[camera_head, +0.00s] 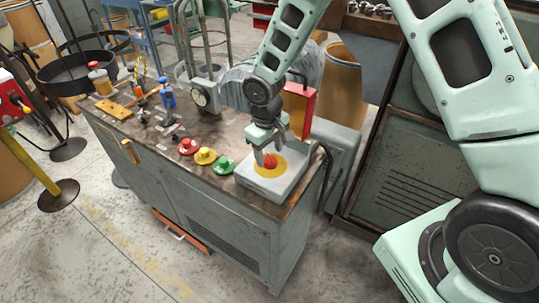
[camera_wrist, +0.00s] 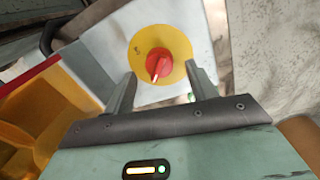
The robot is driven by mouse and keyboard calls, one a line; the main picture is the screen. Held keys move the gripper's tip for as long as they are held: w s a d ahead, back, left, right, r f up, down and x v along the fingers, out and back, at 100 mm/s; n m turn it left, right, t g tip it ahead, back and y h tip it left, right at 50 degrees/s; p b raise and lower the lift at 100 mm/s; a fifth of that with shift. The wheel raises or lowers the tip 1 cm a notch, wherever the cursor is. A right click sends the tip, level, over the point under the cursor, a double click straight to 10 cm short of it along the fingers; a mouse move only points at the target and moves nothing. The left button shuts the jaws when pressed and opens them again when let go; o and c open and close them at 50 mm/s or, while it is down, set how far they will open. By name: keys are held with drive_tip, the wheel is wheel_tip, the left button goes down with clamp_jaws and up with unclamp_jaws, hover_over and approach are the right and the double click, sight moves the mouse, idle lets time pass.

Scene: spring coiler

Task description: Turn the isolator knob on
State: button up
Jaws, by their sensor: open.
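The isolator knob (camera_head: 270,161) is red and sits on a round yellow plate (camera_head: 288,165) on top of a pale grey box (camera_head: 293,183) at the right end of the bench. In the wrist view the red knob (camera_wrist: 159,62) lies on the yellow disc (camera_wrist: 178,42), with a white pointer mark toward the lower left. My gripper (camera_head: 266,158) points down over the box. In the wrist view its two fingers (camera_wrist: 162,85) are apart, with the knob showing beyond and between their tips. They appear not to touch it.
Red (camera_head: 188,146), yellow (camera_head: 205,156) and green (camera_head: 224,165) buttons sit left of the box. A red-edged yellow box (camera_head: 299,108) stands close behind my gripper.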

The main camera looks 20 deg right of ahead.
drive_tip(key=shift+w+f, duration=0.1)
drive_tip(key=shift+f, duration=1.15)
drive_tip(key=c, duration=1)
